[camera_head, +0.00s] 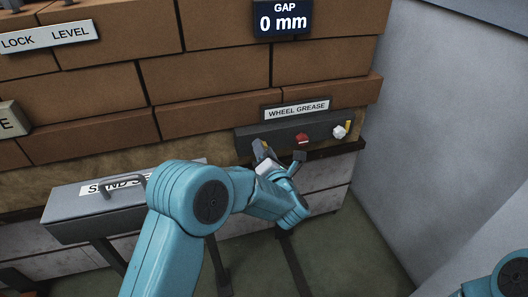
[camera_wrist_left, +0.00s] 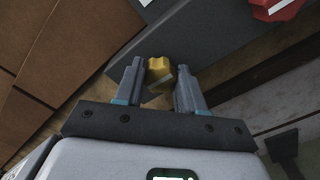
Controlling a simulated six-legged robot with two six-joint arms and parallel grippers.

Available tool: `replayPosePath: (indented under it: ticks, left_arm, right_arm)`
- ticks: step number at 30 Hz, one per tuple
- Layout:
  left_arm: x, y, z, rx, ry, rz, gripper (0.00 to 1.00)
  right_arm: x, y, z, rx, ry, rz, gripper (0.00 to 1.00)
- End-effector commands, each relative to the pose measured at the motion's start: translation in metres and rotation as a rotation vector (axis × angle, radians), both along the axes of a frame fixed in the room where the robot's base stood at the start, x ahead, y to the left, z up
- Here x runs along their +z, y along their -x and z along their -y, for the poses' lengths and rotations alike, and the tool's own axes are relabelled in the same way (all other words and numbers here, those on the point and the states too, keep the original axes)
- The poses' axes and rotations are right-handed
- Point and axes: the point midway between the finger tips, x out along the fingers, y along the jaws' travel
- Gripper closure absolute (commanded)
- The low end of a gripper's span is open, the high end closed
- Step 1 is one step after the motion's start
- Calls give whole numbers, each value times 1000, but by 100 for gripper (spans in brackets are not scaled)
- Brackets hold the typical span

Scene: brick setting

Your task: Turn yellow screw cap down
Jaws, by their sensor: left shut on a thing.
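The yellow screw cap (camera_wrist_left: 157,66) shows in the left wrist view between the two fingers of my left gripper (camera_wrist_left: 159,76), against the dark grey panel (camera_wrist_left: 215,45). The fingers are shut on it from both sides. In the head view my left gripper (camera_head: 262,158) reaches to the left part of the panel (camera_head: 257,135) under the WHEEL GREASE sign (camera_head: 297,109). There the gripper hides most or all of the yellow cap. My right gripper is out of view; only a piece of teal arm shows at the bottom right.
A red cap (camera_head: 302,139) and a white cap (camera_head: 340,131) sit to the right on the same panel. Brick wall stands above, and a grey wall (camera_head: 450,130) closes the right side.

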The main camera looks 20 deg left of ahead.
Motion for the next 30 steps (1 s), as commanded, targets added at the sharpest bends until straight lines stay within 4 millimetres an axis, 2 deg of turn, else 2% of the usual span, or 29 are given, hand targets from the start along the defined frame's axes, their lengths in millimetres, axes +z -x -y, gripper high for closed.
replayPosePath:
  ticks: [15, 30]
  left_arm:
    - [-3, 0, 2, -3, -359, -243, 91]
    - [-3, 0, 2, -4, -753, -510, 91]
  right_arm:
    - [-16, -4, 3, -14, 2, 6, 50]
    - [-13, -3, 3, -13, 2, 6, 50]
